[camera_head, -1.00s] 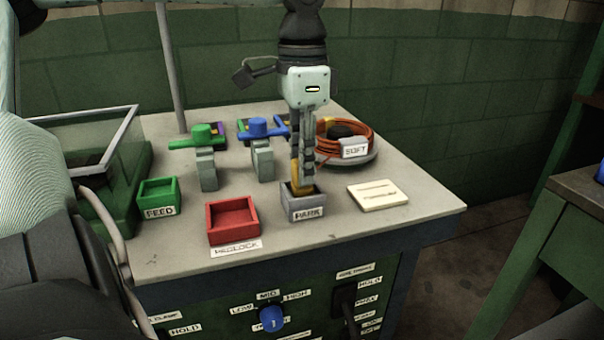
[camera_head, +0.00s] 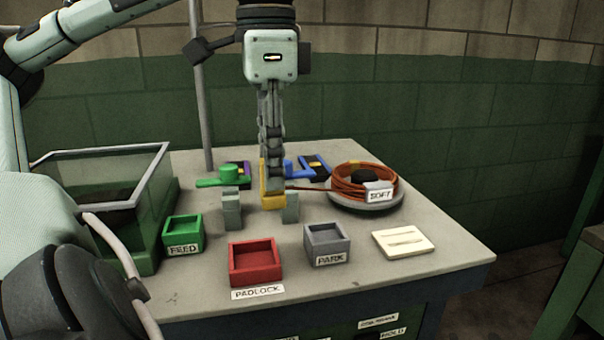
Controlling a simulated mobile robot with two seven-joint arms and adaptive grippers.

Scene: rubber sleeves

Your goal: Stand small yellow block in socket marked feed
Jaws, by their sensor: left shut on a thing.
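The small yellow block (camera_head: 273,201) is in my left gripper (camera_head: 272,185), whose fingers point down and are shut on it. The gripper hides part of the block. Block and gripper show over the middle of the table, by the grey upright pieces; the height above the table is hard to tell. The green socket (camera_head: 183,232) marked FEED stands to the left and nearer the camera. It looks empty. My right gripper is not in view.
A red tray (camera_head: 254,278) marked PADLOCK and a grey socket (camera_head: 327,246) marked PARK stand in front. Grey upright pieces (camera_head: 232,210) (camera_head: 291,208) flank the gripper. An orange coil (camera_head: 365,183) lies at right. A glass-walled green case (camera_head: 150,225) stands left of FEED.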

